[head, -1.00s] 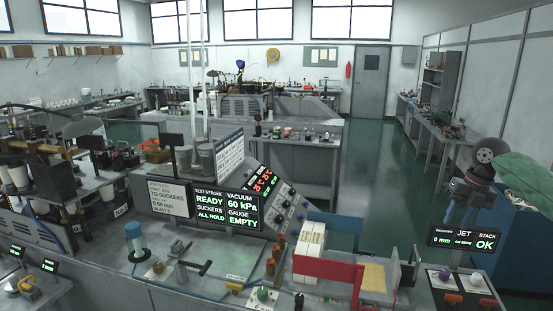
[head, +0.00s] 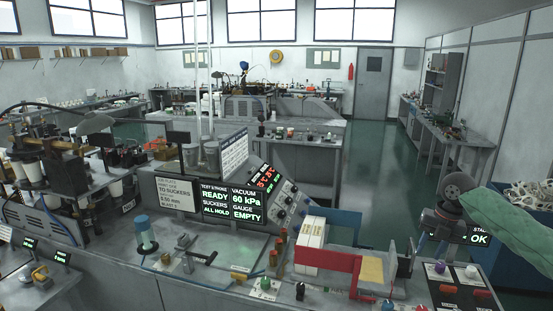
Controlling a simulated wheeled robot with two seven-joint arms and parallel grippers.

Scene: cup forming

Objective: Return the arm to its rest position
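My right arm comes in from the right edge in a green sleeve, with a dark grey wrist. My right gripper (head: 424,246) hangs below the wrist, in front of the jet and stack display (head: 477,239), and hides most of it. Its fingers are too small and dark to tell whether they are open or shut, and I see nothing clearly held. My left gripper is not in view.
Below the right gripper is a box with coloured knobs (head: 462,290). To its left are a red bracket (head: 328,259), white stacks (head: 309,240) and a yellow pad (head: 371,270). The control panel (head: 232,203) reads READY, 60 kPa, ALL HOLD, EMPTY. A blue bin (head: 509,262) stands behind the sleeve.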

